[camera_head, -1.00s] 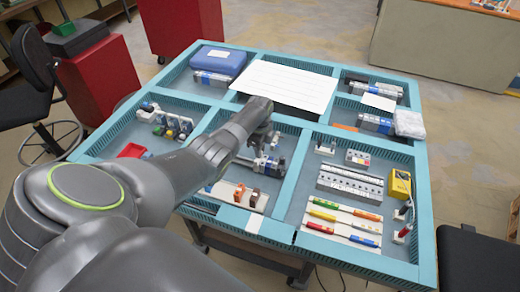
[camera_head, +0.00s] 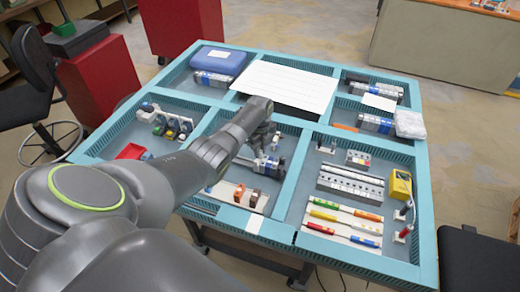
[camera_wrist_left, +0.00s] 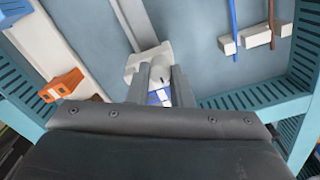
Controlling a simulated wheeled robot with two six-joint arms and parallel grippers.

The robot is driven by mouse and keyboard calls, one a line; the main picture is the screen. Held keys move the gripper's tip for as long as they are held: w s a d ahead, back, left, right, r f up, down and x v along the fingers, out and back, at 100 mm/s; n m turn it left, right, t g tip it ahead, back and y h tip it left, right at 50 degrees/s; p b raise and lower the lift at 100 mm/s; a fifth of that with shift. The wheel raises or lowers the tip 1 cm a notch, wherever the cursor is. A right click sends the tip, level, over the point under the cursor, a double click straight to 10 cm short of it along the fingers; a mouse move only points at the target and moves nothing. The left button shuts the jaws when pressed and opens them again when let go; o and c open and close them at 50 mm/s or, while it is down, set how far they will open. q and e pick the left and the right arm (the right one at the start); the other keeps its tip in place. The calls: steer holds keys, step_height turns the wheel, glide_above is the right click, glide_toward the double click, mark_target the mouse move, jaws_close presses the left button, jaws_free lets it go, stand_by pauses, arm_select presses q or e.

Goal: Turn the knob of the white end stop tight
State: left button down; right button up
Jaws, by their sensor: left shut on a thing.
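The white end stop (camera_wrist_left: 147,62) shows in the left wrist view as a white block with a rounded white knob (camera_wrist_left: 160,78) at its near side. My left gripper (camera_wrist_left: 162,88) has its two grey fingers shut on the knob, one on each side. A blue and white part shows between the fingers, below the knob. In the head view my left gripper (camera_head: 262,152) is low in the middle compartment of the teal tray (camera_head: 288,190), and the end stop is too small or hidden to make out. My right gripper is not in view.
Orange and brown clips (camera_head: 247,196) sit on a strip in the near part of the compartment. Teal slotted walls stand close around the gripper.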

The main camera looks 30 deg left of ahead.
arm_select(q)
steer(key=c, duration=1.6)
jaws_free()
steer(key=shift+o, duration=0.2)
steer(key=shift+r, duration=0.65)
step_height(320, 180, up, 16)
steer(key=b, duration=0.2)
